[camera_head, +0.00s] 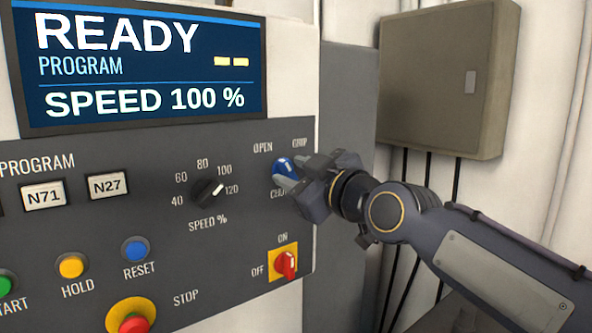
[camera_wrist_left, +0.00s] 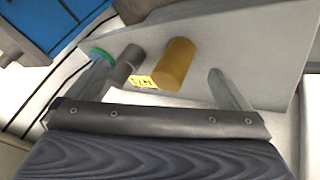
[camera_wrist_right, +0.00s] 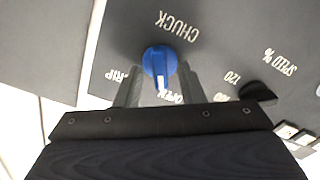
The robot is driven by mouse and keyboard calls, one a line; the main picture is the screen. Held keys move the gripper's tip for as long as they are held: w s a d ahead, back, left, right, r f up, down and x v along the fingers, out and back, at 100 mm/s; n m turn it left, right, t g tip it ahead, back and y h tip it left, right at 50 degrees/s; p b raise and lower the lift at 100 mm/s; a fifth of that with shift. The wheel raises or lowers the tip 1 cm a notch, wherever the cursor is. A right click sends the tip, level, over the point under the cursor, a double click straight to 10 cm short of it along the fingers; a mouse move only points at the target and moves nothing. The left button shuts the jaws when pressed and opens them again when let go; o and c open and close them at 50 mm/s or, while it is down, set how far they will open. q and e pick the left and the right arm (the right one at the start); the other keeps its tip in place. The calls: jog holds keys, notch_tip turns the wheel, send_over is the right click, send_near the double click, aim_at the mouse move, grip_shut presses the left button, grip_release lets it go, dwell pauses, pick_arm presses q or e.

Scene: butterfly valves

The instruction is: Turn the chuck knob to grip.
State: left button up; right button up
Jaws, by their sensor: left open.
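The chuck knob (camera_head: 284,167) is blue and sits at the upper right of the grey control panel, under the labels OPEN and GRIP. My right gripper (camera_head: 287,176) is at the knob and partly covers it in the head view. In the right wrist view the knob (camera_wrist_right: 160,62) lies between the two narrowly spaced fingers (camera_wrist_right: 161,72), which look closed on its sides. Its white mark points down in that picture, near the word OPEN. My left gripper (camera_wrist_left: 160,82) is open and empty in its wrist view, outside the head view.
The panel carries a black speed dial (camera_head: 208,191), a red ON/OFF switch (camera_head: 286,264) just below the knob, and a red stop button (camera_head: 133,322). A grey box (camera_head: 445,75) hangs at right. A yellow cylinder (camera_wrist_left: 175,63) and a grey one (camera_wrist_left: 127,64) show in the left wrist view.

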grip_shut()
dwell(0.5)
jog(key=m+p, duration=0.1)
jog(key=m, duration=0.4)
jog(key=shift+m, duration=0.4)
jog(key=m+p, duration=0.1)
jog(key=m, duration=0.5)
jog(key=shift+w+d+p, duration=0.1)
jog(key=shift+p, duration=0.25)
grip_release()
